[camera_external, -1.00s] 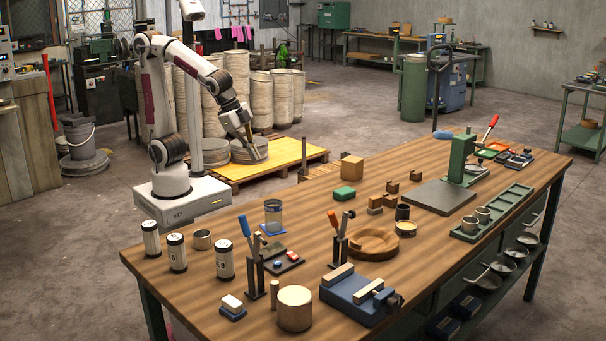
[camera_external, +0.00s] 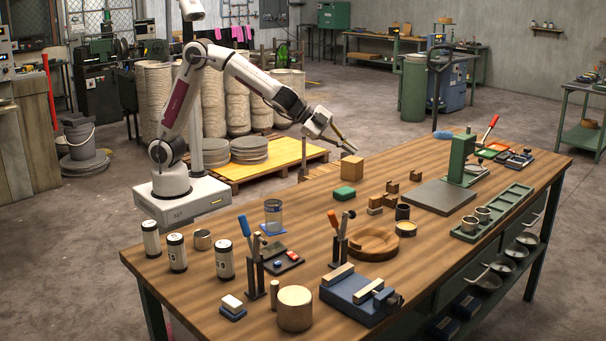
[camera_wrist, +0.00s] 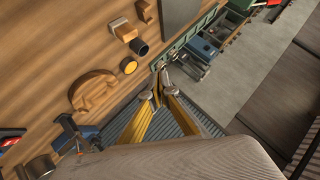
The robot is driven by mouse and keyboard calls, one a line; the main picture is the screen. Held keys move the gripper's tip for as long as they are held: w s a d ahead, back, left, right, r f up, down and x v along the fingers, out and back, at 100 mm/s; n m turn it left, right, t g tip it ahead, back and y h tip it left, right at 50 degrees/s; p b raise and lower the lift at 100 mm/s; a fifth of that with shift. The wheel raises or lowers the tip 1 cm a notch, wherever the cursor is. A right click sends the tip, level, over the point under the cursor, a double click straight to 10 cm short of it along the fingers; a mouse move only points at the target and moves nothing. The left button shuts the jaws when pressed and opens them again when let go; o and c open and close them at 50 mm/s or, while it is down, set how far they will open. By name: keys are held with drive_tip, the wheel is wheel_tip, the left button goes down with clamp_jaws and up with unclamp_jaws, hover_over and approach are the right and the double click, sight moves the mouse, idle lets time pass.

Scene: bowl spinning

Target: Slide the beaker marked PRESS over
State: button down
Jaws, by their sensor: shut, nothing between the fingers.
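A clear glass beaker (camera_external: 273,217) stands upright on a small blue pad at the left part of the wooden table, behind the dark tray. No PRESS mark is legible on it or on any other vessel. Two small metal cups (camera_external: 476,217) stand in the green tray (camera_external: 508,207) on the right. My gripper (camera_external: 350,148) is in the air, up by the tan block, well away from the glass beaker and holding nothing. In the wrist view its yellow fingers (camera_wrist: 159,94) meet at the tips. The glass beaker is not identifiable in that view.
A green press (camera_external: 460,160) rises at the back right. Toggle clamps and black-and-white canisters (camera_external: 176,252) crowd the left.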

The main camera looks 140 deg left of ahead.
drive_tip(key=w+a+f+m+t+h, duration=0.25)
drive_tip(key=w+m+t+h, duration=0.2)
drive_tip(key=w, duration=0.55)
drive_tip(key=s+d+f+m+g+h, duration=0.1)
drive_tip(key=d+f+m+g+h, duration=0.2)
drive_tip(key=d+f+m+h, duration=0.4)
drive_tip(key=s+d+m+g+h, duration=0.2)
drive_tip(key=s+d+g+h, duration=0.1)
drive_tip(key=s, duration=0.6)
drive_tip(key=s+d+m+g+h, duration=0.2)
drive_tip(key=s+d+g, duration=0.4)
drive_tip(key=s, duration=0.4)
drive_tip(key=shift+g+h, duration=0.55)
drive_tip(key=shift+g, duration=0.2)
drive_tip(key=shift+d+f, duration=0.1)
drive_tip(key=shift+d, duration=0.1)
